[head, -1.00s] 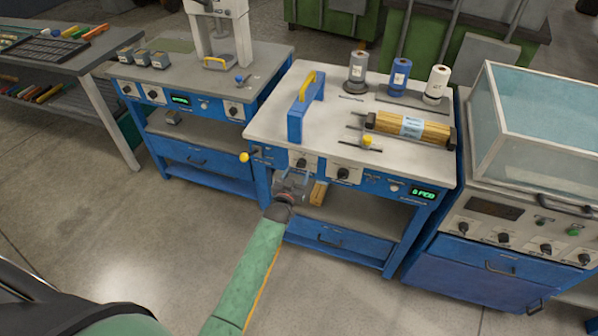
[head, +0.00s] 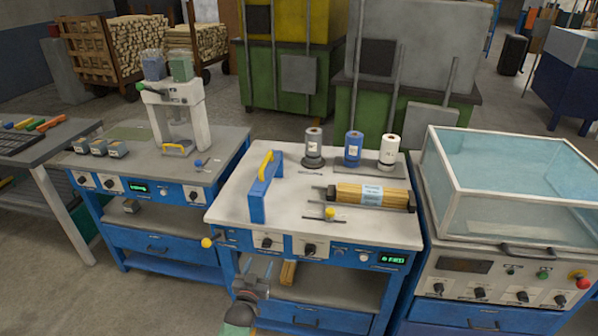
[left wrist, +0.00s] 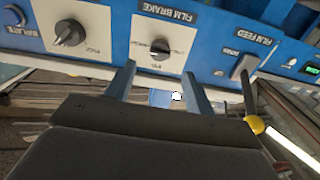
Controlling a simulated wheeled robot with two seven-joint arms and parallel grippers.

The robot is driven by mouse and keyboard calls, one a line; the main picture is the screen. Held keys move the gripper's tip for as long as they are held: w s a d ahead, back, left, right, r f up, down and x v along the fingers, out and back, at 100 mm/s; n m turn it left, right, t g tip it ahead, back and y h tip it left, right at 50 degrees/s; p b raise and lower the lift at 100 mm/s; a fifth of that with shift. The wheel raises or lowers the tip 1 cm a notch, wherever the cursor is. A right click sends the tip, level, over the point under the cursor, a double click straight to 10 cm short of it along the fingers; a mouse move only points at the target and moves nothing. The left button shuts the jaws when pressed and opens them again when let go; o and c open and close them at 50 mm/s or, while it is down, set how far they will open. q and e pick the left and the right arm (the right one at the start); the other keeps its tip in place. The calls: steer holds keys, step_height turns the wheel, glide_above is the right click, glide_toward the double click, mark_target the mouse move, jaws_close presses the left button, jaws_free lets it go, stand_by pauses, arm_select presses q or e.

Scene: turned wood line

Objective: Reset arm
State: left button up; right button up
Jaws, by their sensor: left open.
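My left gripper (head: 257,270) is in front of the blue middle workbench (head: 225,262), just below its front control panel. In the left wrist view its two fingers (left wrist: 158,88) are spread apart with nothing between them. Beyond the fingertips are the panel's knobs, among them the film brake knob (left wrist: 160,48) and another dark knob (left wrist: 70,33). My right gripper is not in the head view.
On the bench top stand a blue bracket with a yellow handle (head: 264,188), three film rolls (head: 353,148) and a banded wood bundle (head: 372,196). A yellow ball-ended lever (head: 208,242) sticks out at the panel's left. A glass-covered machine (head: 500,230) stands at the right.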

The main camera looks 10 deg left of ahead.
arm_select(q)
steer(key=s+d+f+g, duration=0.1)
steer(key=s+f+g, duration=0.45)
steer(key=f, duration=0.65)
steer(key=s+d+f+g, duration=0.2)
steer(key=s+f+g, duration=0.4)
steer(key=f, duration=0.6)
steer(key=s+f+g, duration=0.1)
steer(key=s+f, duration=0.4)
steer(key=s, duration=0.6)
steer(key=s+d+f+m+g, duration=0.1)
steer(key=s+f+g, duration=0.1)
steer(key=s+f, duration=0.4)
steer(key=s+d+f+g, duration=0.1)
steer(key=s+f, duration=0.4)
steer(key=s, duration=1)
steer(key=shift+s+f+m+g, duration=0.2)
steer(key=shift+s+m+g, duration=0.1)
steer(key=shift+s+g, duration=0.15)
